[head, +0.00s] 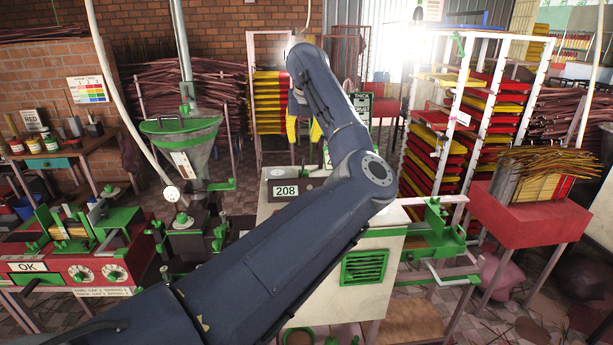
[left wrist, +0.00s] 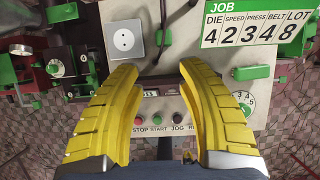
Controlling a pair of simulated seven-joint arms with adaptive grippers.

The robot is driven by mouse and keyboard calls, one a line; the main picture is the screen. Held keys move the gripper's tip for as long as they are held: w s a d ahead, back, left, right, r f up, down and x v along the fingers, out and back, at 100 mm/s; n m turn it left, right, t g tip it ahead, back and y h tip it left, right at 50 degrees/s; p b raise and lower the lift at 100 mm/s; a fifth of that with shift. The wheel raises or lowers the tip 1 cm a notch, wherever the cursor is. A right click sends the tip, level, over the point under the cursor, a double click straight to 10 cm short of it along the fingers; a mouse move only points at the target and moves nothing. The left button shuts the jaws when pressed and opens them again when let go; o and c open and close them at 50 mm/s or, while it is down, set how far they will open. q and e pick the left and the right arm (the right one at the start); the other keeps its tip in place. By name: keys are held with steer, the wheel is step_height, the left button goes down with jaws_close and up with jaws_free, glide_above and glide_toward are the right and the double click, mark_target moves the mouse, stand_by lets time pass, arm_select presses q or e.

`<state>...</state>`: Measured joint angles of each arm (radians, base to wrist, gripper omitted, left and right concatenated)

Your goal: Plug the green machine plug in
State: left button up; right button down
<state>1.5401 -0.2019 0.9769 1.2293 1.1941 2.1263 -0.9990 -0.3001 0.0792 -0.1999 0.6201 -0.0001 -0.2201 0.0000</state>
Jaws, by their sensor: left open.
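My left gripper (head: 303,130) reaches over the white machine (head: 375,296) marked 208, with its yellow fingers partly hidden behind my arm in the head view. In the left wrist view, its two yellow fingers (left wrist: 158,68) are spread wide with nothing between them. A grey wall socket (left wrist: 124,42) with two dark holes and nothing in it sits ahead of the left finger, apart from it. My right gripper is not in view.
Below the socket, between the fingers, is a button panel (left wrist: 163,119) with START, STOP and JOG. A JOB board (left wrist: 258,24) stands at upper right. A red machine (head: 85,275) with green parts stands at left, and a red stand (head: 524,225) of sticks at right.

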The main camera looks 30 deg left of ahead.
mark_target(304, 171)
arm_select(q)
steer(key=shift+w+d+f, duration=0.1)
steer(key=shift+d+f, duration=0.15)
steer(key=shift+d, duration=0.05)
steer(key=shift+f, duration=0.1)
steer(key=x, duration=1.2)
steer(key=shift+x, duration=2.6)
steer(key=c, duration=0.8)
